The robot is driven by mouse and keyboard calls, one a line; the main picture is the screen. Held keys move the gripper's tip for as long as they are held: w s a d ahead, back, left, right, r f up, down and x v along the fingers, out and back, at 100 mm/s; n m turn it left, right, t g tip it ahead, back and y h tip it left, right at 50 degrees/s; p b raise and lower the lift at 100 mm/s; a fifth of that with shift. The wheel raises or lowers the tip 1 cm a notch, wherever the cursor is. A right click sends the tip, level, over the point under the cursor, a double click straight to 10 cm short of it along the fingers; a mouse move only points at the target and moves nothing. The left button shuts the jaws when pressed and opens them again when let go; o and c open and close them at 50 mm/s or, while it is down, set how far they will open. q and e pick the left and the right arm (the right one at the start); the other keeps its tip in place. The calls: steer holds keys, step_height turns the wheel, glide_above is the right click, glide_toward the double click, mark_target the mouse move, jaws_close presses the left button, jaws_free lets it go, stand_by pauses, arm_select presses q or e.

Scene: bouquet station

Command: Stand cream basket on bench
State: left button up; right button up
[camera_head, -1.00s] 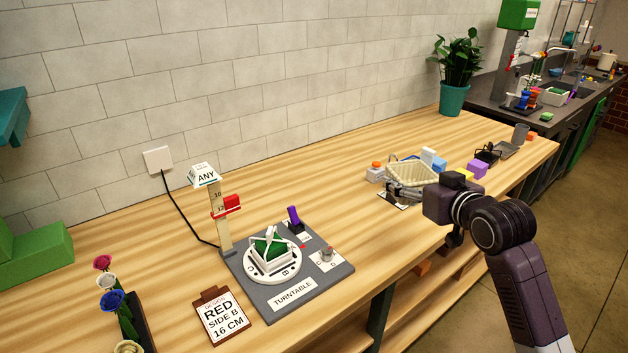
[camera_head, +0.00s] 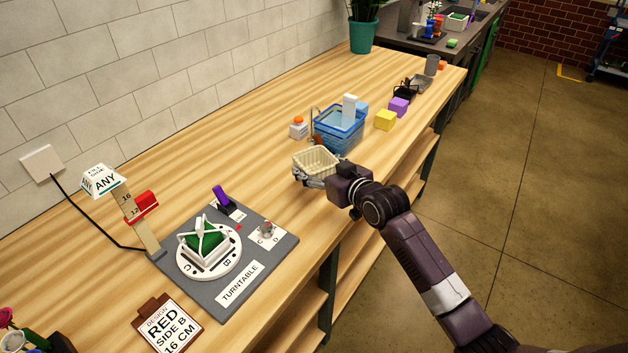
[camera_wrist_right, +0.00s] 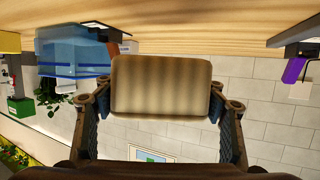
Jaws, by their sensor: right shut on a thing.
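The cream basket (camera_head: 316,161) is in my right gripper (camera_head: 318,180), over the wooden bench (camera_head: 140,190) near its front edge. In the right wrist view the basket's side (camera_wrist_right: 161,86) sits between the two fingers of my right gripper (camera_wrist_right: 160,120), one at each end. The right gripper is shut on it. The basket looks upright; whether its base touches the bench I cannot tell. My left gripper is not in view.
A blue basket (camera_head: 340,130) stands just behind the cream basket, with an orange-capped bottle (camera_head: 298,128), a yellow block (camera_head: 385,120) and a purple block (camera_head: 398,105) near it. The turntable board (camera_head: 285,246) lies at the front left. Bare bench lies between.

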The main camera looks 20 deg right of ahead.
mark_target(316, 192)
step_height(316, 192, down, 6)
steer(key=shift+r, duration=0.2)
steer(key=shift+f, duration=0.1)
steer(key=o, duration=1.2)
steer(key=shift+s, duration=0.15)
steer(key=v, duration=1.2)
steer(key=shift+b, duration=0.4)
